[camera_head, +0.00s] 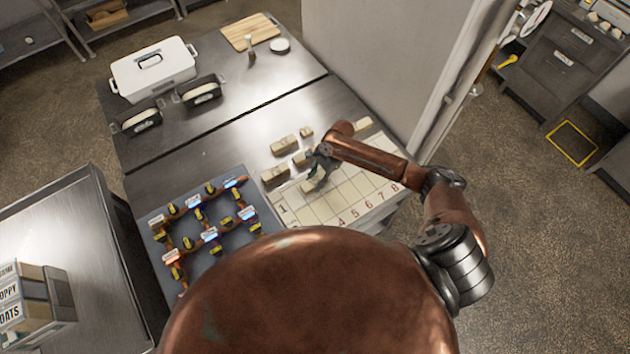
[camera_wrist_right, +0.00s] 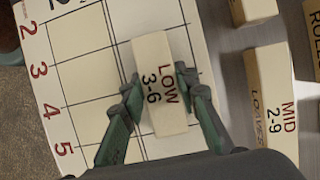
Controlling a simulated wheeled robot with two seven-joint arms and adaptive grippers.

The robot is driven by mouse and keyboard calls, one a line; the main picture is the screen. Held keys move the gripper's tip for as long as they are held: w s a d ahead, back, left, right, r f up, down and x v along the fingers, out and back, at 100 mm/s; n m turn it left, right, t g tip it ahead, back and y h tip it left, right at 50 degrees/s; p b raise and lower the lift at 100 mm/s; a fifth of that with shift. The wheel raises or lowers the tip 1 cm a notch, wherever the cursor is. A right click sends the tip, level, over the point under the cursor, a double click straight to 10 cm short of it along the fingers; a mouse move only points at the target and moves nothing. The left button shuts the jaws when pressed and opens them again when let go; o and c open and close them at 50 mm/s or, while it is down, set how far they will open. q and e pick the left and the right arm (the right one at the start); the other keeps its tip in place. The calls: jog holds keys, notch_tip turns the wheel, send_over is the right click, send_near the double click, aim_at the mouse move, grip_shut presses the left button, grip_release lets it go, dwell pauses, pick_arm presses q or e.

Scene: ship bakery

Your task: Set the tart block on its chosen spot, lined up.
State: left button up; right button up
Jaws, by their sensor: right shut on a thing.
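My right gripper (camera_head: 318,172) is shut on a pale block (camera_wrist_right: 153,65) marked "LOW 3-6", with one finger on each long side. The held block (camera_head: 308,187) shows at the left part of the white numbered grid board (camera_head: 340,205). In the right wrist view it lies over grid cells (camera_wrist_right: 82,77), its long side close to parallel with the grid lines. I cannot tell whether it touches the board. No tart wording is readable on it. My left gripper is not in view.
Several similar blocks stand behind the board, one marked "MID 2-9" (camera_wrist_right: 268,110). A blue-grey board with linked pieces (camera_head: 225,262) lies left. A white lidded box (camera_head: 150,72) and dark tins (camera_head: 200,92) stand at the back left. A pale wall (camera_head: 375,60) rises behind the arm.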

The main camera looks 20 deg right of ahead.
jog(key=shift+f, duration=0.1)
jog(key=o, duration=1.2)
jog(key=v, duration=1.2)
jog(key=shift+b, duration=0.4)
